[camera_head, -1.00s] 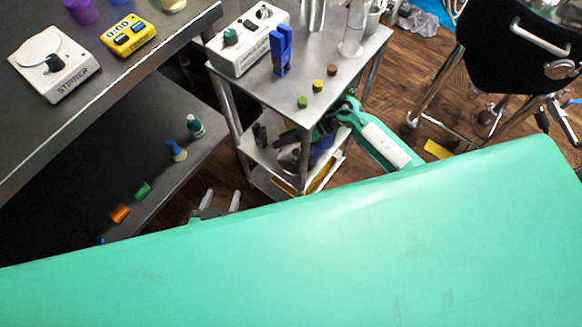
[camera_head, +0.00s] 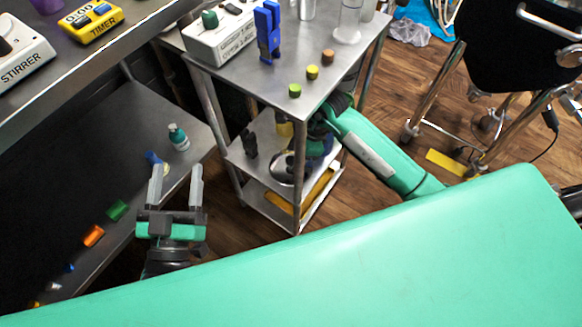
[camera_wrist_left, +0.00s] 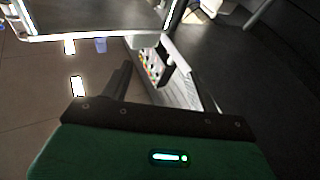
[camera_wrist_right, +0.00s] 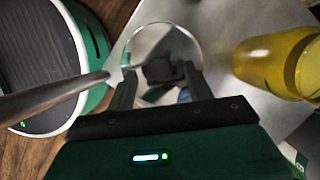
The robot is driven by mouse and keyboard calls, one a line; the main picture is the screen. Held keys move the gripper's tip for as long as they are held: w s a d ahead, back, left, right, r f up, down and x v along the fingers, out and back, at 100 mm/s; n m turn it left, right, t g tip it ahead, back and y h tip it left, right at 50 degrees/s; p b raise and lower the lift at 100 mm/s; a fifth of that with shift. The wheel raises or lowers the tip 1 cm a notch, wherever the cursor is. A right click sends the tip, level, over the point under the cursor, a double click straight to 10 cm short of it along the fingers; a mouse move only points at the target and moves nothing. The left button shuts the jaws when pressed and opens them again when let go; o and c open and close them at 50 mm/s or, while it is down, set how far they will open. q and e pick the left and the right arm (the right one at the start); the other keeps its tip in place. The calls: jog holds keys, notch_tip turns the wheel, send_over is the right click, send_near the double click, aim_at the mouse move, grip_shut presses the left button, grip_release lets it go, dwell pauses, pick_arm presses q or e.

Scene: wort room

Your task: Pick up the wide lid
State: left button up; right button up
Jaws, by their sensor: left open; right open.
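The wide lid (camera_wrist_right: 165,40) is a round, shiny metal disc with a black knob (camera_wrist_right: 160,70) in the right wrist view. It seems to be the silver round thing (camera_head: 283,168) on the cart's middle shelf in the head view. My right gripper (camera_wrist_right: 158,80) is open, with its fingers on either side of the knob; I cannot tell whether they touch it. In the head view my right arm reaches in under the cart's top, which hides its fingers. My left gripper (camera_head: 178,178) is open and empty, left of the cart, over the edge of the low bench shelf.
A yellow container (camera_wrist_right: 268,65) stands close right of the lid. A metal rod (camera_wrist_right: 55,98) crosses at left, likely a cart post. The cart top (camera_head: 330,65) overhangs the shelf. Small bottles and coloured pieces lie on the bench shelf (camera_head: 150,115). A stool stands at right.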

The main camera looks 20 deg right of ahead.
aim_at(291, 160)
jog(key=shift+b+x, duration=0.3)
jog(key=shift+x, duration=1.3)
grip_shut()
pick_arm(q)
jog(key=r+t, duration=0.1)
jog(key=a+r+t, duration=0.1)
jog(key=r, duration=0.1)
jog(key=shift+r, duration=0.3)
pick_arm(e)
jog(key=shift+r, duration=0.1)
jog(key=shift+r, duration=0.1)
